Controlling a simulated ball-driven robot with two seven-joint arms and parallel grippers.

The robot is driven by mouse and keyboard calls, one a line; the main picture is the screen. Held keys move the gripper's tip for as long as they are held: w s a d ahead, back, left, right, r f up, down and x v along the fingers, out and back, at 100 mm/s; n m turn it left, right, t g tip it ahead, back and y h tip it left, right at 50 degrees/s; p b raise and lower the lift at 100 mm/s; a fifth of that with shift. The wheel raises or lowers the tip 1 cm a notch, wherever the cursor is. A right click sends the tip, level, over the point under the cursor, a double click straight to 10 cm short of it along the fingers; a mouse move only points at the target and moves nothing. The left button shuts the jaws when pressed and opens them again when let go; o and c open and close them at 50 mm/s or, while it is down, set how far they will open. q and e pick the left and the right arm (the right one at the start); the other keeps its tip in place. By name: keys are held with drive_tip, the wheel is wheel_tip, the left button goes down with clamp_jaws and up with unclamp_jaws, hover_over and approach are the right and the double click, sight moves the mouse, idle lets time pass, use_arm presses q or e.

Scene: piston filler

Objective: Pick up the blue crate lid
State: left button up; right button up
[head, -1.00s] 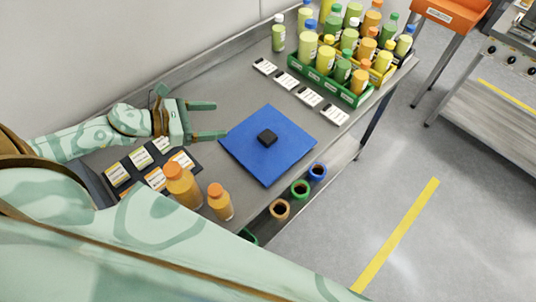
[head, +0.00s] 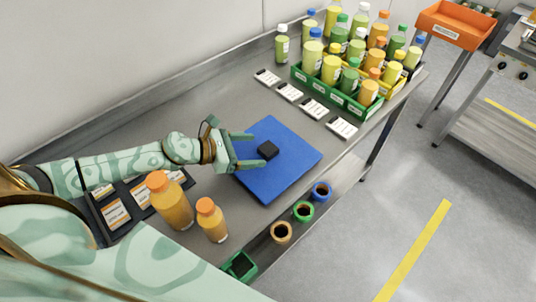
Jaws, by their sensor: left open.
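My right gripper is not in view.
Two orange-capped bottles (head: 171,203) and a dark label tray (head: 118,213) stand left of the lid. White label cards (head: 313,108) and a green crate (head: 335,93) of bottles are behind it. Coloured rings (head: 304,211) sit below the front edge.

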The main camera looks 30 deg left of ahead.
sight(267, 148)
use_arm(q)
drive_tip(key=x, duration=0.6)
drive_tip(key=shift+a+r, duration=0.1)
drive_tip(key=c, duration=1.1)
